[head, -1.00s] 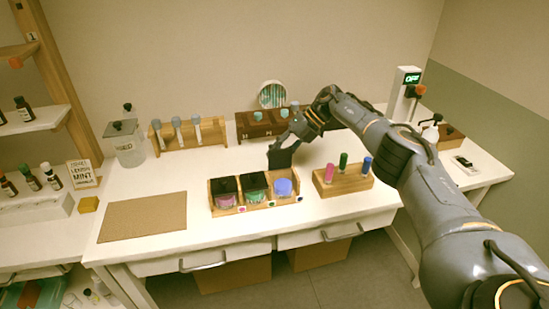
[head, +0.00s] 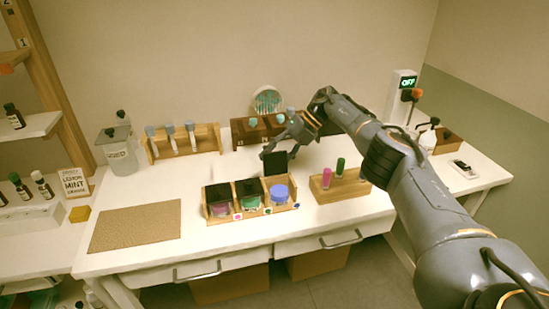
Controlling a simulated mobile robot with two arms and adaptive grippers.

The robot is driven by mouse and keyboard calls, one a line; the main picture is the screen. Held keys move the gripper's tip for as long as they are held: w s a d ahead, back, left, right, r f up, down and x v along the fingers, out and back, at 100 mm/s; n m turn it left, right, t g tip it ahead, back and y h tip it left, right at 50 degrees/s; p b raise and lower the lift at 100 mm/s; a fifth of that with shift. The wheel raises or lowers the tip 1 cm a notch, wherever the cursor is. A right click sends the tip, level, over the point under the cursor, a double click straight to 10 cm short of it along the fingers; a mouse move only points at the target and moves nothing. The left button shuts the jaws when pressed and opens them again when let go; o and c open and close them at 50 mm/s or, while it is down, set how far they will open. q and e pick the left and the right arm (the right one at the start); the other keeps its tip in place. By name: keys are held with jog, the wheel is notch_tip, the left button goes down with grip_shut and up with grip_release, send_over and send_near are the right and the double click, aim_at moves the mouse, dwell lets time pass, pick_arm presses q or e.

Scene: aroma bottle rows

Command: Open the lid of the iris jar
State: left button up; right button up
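Three jars sit in a wooden rack: a pink one (head: 220,209), a green one (head: 250,202) and a blue one (head: 279,192). I cannot read which label says iris. My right gripper (head: 279,156) is at the top of the raised lid, with its fingers spread to either side. Whether they touch the lid is unclear. My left gripper is not in view.
A wooden block (head: 339,187) with coloured vials stands right of the rack.

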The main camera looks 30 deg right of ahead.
jog(key=shift+a, duration=0.1)
jog(key=shift+r, duration=0.35)
notch_tip(320, 180, up, 9)
jog(key=shift+r, duration=0.15)
dwell(0.5)
